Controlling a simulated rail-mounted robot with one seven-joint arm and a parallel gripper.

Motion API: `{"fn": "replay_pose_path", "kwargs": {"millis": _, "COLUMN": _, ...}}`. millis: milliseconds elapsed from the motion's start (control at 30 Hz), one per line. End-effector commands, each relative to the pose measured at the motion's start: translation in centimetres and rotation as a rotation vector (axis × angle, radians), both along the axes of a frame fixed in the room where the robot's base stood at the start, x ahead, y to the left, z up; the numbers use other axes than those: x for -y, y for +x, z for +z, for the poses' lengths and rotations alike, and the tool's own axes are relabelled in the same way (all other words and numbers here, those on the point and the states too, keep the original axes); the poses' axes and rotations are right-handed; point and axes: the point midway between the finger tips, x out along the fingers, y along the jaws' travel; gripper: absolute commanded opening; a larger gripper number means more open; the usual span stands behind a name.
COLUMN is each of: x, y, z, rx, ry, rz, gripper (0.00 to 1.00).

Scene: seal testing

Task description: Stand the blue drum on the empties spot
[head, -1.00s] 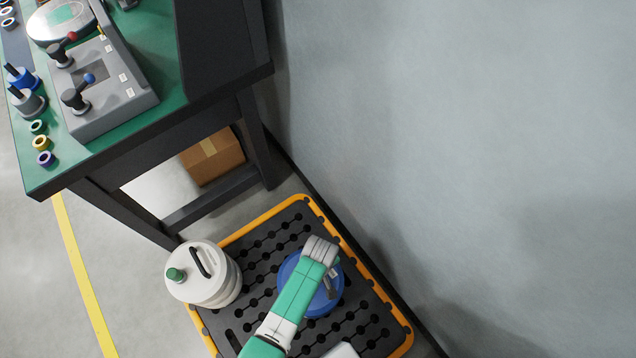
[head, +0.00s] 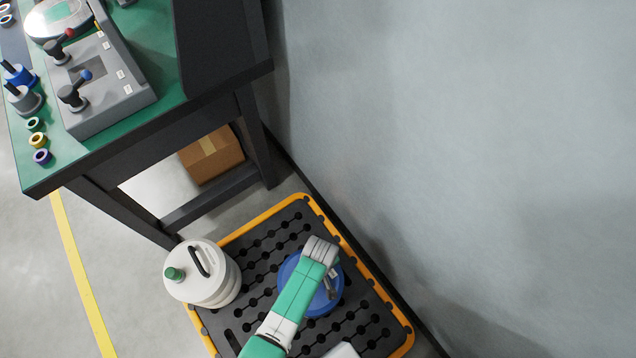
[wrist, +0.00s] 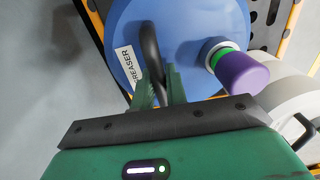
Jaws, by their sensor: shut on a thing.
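The blue drum (head: 297,269) stands on the black spill pallet (head: 262,262), partly hidden under my arm in the head view. In the wrist view the drum (wrist: 195,25) shows a black handle (wrist: 150,52), a purple cap (wrist: 242,78) with a green ring, and a white label ending in "REASER". My gripper (wrist: 160,88) is shut on the drum's black handle; in the head view my gripper is mostly hidden by the arm. I cannot tell which place is the empties spot.
A white drum with a green cap (head: 208,280) stands at the pallet's left edge. Part of another white container (head: 342,350) shows at the bottom. A green-topped bench (head: 130,125) is at upper left, with a cardboard box (head: 212,156) beneath. The wall (head: 460,150) is close on the right.

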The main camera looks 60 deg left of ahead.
Motion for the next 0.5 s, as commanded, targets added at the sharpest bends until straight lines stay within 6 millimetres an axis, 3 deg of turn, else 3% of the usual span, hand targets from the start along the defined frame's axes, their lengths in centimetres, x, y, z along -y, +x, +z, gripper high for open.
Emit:
{"fn": "replay_pose_path", "kwargs": {"millis": 233, "x": -0.03, "y": 0.06, "z": -0.41, "rx": 0.001, "ry": 0.0, "rz": 0.0, "gripper": 0.0}}
{"fn": "replay_pose_path", "kwargs": {"millis": 267, "x": -0.03, "y": 0.07, "z": -0.4, "rx": 0.001, "ry": 0.001, "rz": 0.0, "gripper": 0.16}}
{"fn": "replay_pose_path", "kwargs": {"millis": 367, "x": -0.03, "y": 0.05, "z": -0.35, "rx": 0.001, "ry": 0.001, "rz": 0.0, "gripper": 0.36}}
{"fn": "replay_pose_path", "kwargs": {"millis": 500, "x": -0.02, "y": 0.03, "z": -0.37, "rx": 0.0, "ry": 0.0, "rz": 0.0, "gripper": 0.4}}
